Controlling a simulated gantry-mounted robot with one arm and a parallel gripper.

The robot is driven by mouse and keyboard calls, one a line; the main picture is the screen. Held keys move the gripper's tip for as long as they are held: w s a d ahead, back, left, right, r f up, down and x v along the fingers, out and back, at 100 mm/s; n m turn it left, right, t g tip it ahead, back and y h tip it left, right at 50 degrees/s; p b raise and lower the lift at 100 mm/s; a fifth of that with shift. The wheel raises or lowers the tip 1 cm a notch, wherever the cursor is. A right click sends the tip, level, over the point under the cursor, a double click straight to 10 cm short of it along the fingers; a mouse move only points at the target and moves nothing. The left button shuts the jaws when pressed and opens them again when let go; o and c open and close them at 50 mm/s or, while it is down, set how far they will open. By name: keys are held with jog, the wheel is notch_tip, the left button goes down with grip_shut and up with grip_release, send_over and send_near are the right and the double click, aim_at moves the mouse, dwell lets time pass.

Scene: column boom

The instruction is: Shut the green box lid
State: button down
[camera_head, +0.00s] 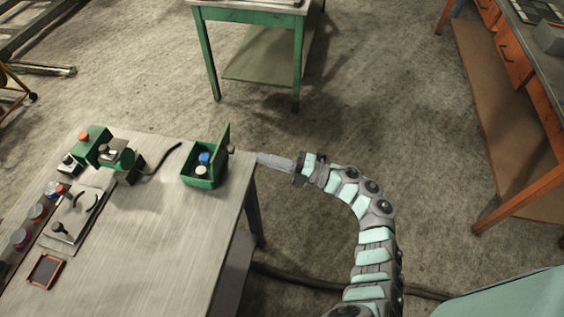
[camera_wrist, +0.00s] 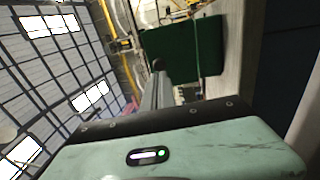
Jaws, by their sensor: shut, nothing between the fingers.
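The green box (camera_head: 197,182) sits on the wooden table near its right edge. Its lid (camera_head: 224,140) stands upright on the box's right side, so the box is open. A blue item (camera_head: 204,158) and a white item (camera_head: 201,170) show inside. A small knob (camera_head: 232,149) sticks out from the lid's outer face. My gripper (camera_head: 261,158) is shut and empty, just right of the lid at the table edge, pointing left. In the wrist view the lid (camera_wrist: 190,48) is a dark green panel beyond my fingers (camera_wrist: 158,80). I cannot tell whether the fingertips touch the knob.
The wooden table (camera_head: 130,255) also holds a green device (camera_head: 92,143) with a black cable, a metal plate (camera_head: 78,212) and an orange-rimmed tray (camera_head: 45,271). A green table (camera_head: 255,18) stands behind and an orange bench (camera_head: 510,60) at right. Floor between them is clear.

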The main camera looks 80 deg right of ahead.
aim_at(234, 151)
jog(key=shift+w+d+r, duration=0.1)
jog(key=shift+w+r, duration=0.1)
jog(key=shift+w, duration=0.85)
jog(key=shift+w+d+r, duration=0.1)
jog(key=shift+w+r, duration=0.05)
jog(key=shift+w, duration=0.85)
jog(key=shift+w+d+r, duration=0.1)
jog(key=shift+w+r, duration=0.1)
jog(key=shift+w, duration=0.85)
